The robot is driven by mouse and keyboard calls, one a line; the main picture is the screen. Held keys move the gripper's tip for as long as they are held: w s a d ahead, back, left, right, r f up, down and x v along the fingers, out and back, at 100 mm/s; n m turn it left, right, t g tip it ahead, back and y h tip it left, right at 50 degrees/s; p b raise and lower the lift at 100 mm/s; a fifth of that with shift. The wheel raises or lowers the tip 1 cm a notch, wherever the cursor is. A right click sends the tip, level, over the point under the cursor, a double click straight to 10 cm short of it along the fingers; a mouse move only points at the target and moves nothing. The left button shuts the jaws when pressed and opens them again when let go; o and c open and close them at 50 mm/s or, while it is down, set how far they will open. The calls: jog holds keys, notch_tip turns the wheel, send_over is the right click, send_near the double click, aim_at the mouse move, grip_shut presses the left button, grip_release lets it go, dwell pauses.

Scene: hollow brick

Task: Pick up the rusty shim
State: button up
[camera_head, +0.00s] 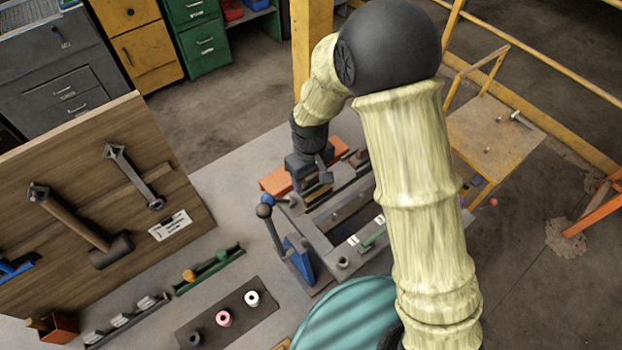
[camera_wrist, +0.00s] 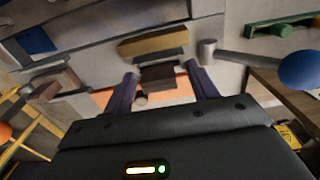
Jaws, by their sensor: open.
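My gripper (camera_head: 316,180) is open over the fixture on the bench; it also shows in the wrist view (camera_wrist: 162,72), with its two dark fingers apart. A dark brown flat piece (camera_wrist: 160,78), which looks like the rusty shim, lies between the fingers, with a gap on each side. I cannot tell its height relative to the fingertips. A tan-brown block (camera_wrist: 153,42) lies just beyond it. In the head view my gripper hides most of this spot, and the shim cannot be made out there.
An orange plate (camera_head: 274,182) lies beside and under the gripper. A blue lever clamp (camera_head: 298,262) stands at the fixture's near left; its blue knob (camera_wrist: 300,70) is at right in the wrist view. A tool board (camera_head: 90,170) stands left. A teal ribbed object (camera_head: 345,318) is in front.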

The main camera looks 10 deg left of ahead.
jog(key=shift+c, duration=0.2)
jog(key=c, duration=0.8)
jog(key=shift+o, duration=0.2)
jog(key=shift+r, duration=0.15)
notch_tip(320, 180, up, 10)
jog(key=shift+f+b, duration=0.1)
jog(key=shift+b, duration=1.15)
